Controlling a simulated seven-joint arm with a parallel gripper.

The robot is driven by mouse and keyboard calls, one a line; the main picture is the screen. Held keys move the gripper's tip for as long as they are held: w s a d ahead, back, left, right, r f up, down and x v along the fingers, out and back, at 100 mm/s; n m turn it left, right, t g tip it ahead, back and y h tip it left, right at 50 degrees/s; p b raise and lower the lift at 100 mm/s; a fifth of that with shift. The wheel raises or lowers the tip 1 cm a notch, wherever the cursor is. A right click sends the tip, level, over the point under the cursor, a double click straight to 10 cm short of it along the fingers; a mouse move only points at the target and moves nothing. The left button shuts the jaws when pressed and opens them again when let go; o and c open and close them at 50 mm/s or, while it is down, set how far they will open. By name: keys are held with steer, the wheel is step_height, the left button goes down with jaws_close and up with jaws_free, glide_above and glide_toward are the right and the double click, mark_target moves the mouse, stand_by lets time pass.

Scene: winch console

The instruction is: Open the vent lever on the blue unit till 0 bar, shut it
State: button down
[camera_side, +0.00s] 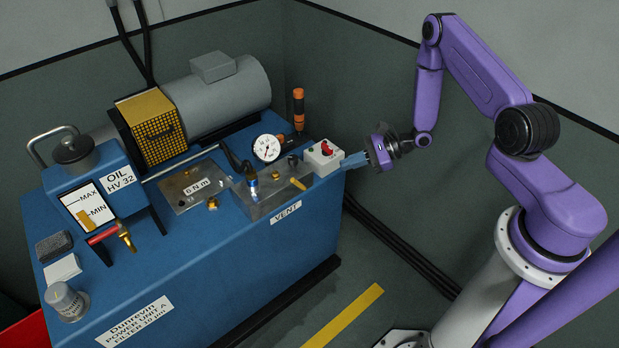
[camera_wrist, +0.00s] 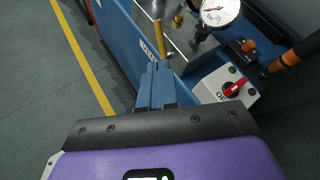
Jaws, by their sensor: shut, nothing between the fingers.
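The blue unit (camera_side: 225,255) is a blue power unit with a metal plate on top. The vent lever (camera_side: 297,184) is a short brass-yellow handle above the VENT label (camera_side: 286,213). In the wrist view the lever (camera_wrist: 159,38) stands beyond my fingertips. The round white gauge (camera_side: 267,148) has a dark needle; its reading is too small to tell. It also shows in the wrist view (camera_wrist: 219,12), cut by the top edge. My gripper (camera_side: 346,161) is shut and empty, beside the unit's right corner, apart from the lever. Its blue fingers (camera_wrist: 157,68) are together in the wrist view.
A white switch box with a red knob (camera_side: 325,152) sits between my gripper and the lever area. An orange-handled tool (camera_side: 298,105) stands behind. A motor (camera_side: 220,95) and oil tank (camera_side: 90,180) fill the back and left. The floor in front is clear, with a yellow stripe (camera_side: 345,315).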

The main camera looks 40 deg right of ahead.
mark_target(298, 184)
steer(key=x, duration=1.2)
steer(key=shift+w+a+f, duration=0.1)
steer(key=shift+w+a, duration=0.15)
steer(key=shift+a, duration=0.1)
steer(key=shift+a+n+h, duration=0.3)
steer(key=shift+a+h, duration=0.1)
steer(key=shift+h, duration=0.2)
steer(key=shift+a+f, duration=0.8)
steer(key=shift+a, duration=0.3)
steer(key=shift+a+f, duration=0.75)
steer(key=shift+a, duration=0.3)
steer(key=shift+a+f, duration=0.1)
steer(key=shift+f, duration=0.05)
